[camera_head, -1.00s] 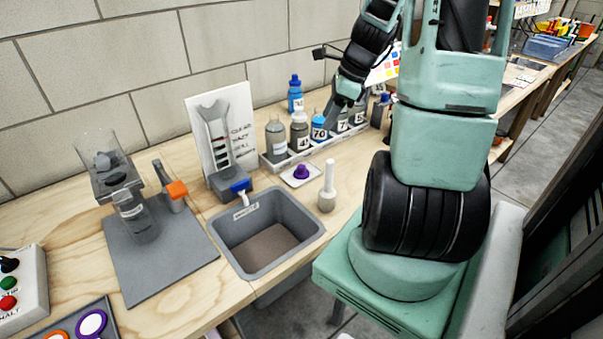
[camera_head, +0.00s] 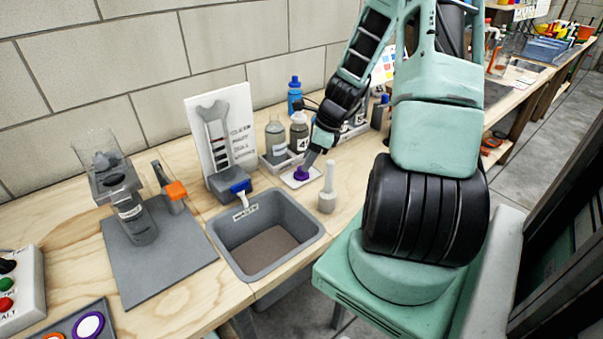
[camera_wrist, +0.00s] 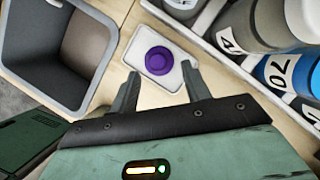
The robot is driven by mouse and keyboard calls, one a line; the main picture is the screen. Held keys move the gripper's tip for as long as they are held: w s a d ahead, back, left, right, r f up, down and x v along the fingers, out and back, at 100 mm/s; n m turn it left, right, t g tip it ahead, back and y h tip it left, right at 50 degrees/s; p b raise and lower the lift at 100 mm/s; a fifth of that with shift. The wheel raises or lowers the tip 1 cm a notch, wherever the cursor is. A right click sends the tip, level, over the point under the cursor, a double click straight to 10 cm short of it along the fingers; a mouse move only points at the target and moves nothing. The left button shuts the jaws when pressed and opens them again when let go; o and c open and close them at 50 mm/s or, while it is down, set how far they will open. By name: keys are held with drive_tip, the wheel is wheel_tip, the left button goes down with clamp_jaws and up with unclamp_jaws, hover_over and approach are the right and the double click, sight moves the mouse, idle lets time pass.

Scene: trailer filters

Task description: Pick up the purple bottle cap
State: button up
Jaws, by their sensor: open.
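The purple bottle cap (camera_head: 301,174) sits on a small white tray (camera_head: 290,181) on the wooden bench, between the sink and the bottle rack. In the wrist view the purple cap (camera_wrist: 158,60) lies on the white tray (camera_wrist: 141,42), just beyond and between my fingertips. My gripper (camera_head: 308,163) reaches down over the tray in the head view, its fingers close to the cap. In the wrist view my gripper (camera_wrist: 159,80) is open and empty, with the fingers apart at either side of the tray's near end.
A grey sink (camera_head: 222,241) is left of the tray. A pale-necked bottle (camera_head: 327,190) stands close on the right.

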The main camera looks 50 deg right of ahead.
sight(301, 172)
drive_tip(key=shift+x, duration=1.9)
drive_tip(key=shift+a, duration=0.2)
drive_tip(key=c, duration=0.6)
drive_tip(key=shift+r, duration=0.15)
